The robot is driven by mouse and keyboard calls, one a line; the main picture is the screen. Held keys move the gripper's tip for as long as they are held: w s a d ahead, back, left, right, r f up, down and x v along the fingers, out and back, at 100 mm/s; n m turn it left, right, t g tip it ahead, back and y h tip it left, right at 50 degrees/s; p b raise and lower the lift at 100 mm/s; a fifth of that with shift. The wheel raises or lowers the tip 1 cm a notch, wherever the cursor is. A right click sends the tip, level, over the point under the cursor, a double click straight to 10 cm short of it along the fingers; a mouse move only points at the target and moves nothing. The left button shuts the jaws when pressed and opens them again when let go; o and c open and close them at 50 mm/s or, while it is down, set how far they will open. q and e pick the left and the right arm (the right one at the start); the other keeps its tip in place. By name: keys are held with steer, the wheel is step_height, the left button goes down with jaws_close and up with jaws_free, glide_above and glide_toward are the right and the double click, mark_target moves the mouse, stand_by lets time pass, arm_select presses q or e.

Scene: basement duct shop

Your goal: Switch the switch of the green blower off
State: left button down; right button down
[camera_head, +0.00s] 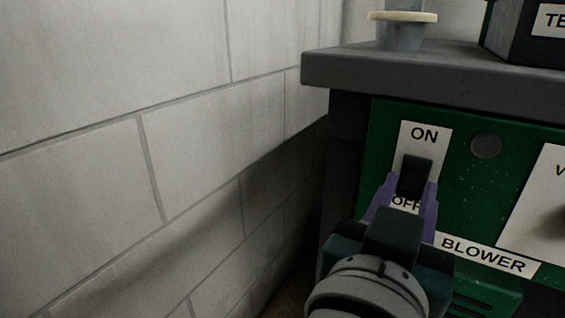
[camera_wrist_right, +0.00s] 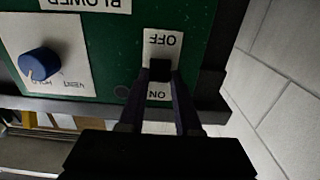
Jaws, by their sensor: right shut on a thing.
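The green blower (camera_head: 480,193) is a green panel under a dark top, with a BLOWER label (camera_head: 486,256). Its black switch (camera_head: 414,176) sits on a white plate marked ON above and OFF below. My right gripper (camera_head: 408,191) comes from below, its purple fingers on either side of the switch and shut on it. In the right wrist view the picture is upside down, and the switch (camera_wrist_right: 160,68) shows between the fingertips, between the OFF and ON words. Which way the switch is set I cannot tell clearly. My left gripper is not in view.
A pale block wall (camera_head: 150,130) stands close on the left. A grey ledge (camera_head: 440,72) overhangs the panel and bears a grey thing with a cream rim (camera_head: 403,17). A blue knob (camera_wrist_right: 39,64) on a white plate is on the same panel.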

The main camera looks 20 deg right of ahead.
steer(key=shift+f+b, duration=0.4)
steer(key=shift+t+h, duration=0.5)
steer(key=shift+r, duration=0.1)
steer(key=c, duration=0.6)
jaws_free()
